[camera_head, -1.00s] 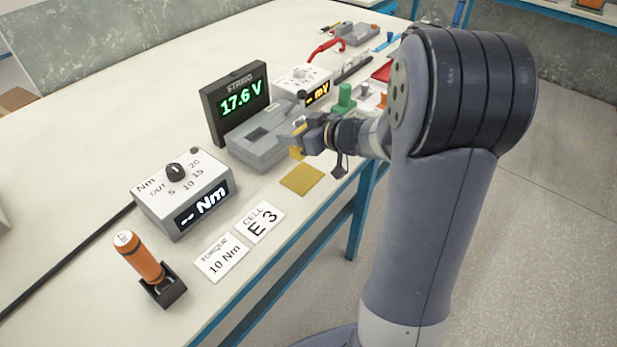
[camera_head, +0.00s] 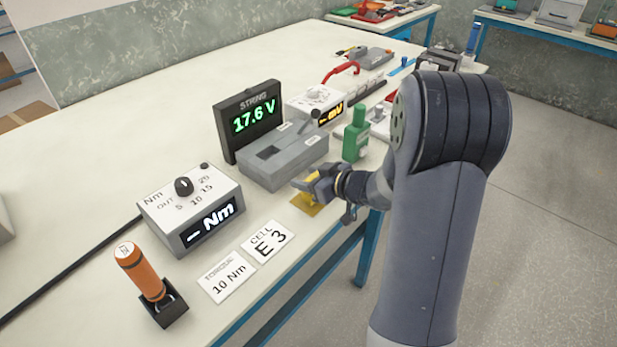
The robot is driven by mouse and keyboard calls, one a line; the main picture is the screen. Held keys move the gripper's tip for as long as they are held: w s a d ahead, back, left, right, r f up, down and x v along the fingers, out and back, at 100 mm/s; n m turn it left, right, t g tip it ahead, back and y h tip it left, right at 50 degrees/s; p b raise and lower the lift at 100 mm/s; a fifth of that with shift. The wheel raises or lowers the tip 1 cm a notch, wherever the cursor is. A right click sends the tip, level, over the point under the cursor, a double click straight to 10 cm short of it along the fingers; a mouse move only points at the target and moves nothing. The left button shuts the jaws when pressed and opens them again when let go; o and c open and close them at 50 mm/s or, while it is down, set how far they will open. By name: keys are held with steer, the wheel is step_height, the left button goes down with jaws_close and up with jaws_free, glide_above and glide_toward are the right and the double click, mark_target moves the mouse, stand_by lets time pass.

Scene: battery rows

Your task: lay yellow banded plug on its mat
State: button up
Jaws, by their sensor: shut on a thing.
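My gripper (camera_head: 306,186) is low over the yellow mat (camera_head: 300,207) near the table's front edge. It is shut on the yellow banded plug (camera_head: 311,197), a small yellow piece showing at its fingers. The gripper hides much of the plug and part of the mat. I cannot tell whether the plug touches the mat.
A grey box (camera_head: 284,160) stands just behind the mat, with the 17.6 V display (camera_head: 247,122) behind it. A green device (camera_head: 357,135) stands close to the right of my gripper. The torque box (camera_head: 190,210) and cards (camera_head: 266,240) lie to the left.

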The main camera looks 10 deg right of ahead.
steer(key=o, duration=1)
steer(key=shift+r, duration=0.25)
steer(key=p+v, duration=0.2)
steer(key=v, duration=1)
steer(key=shift+f, duration=0.1)
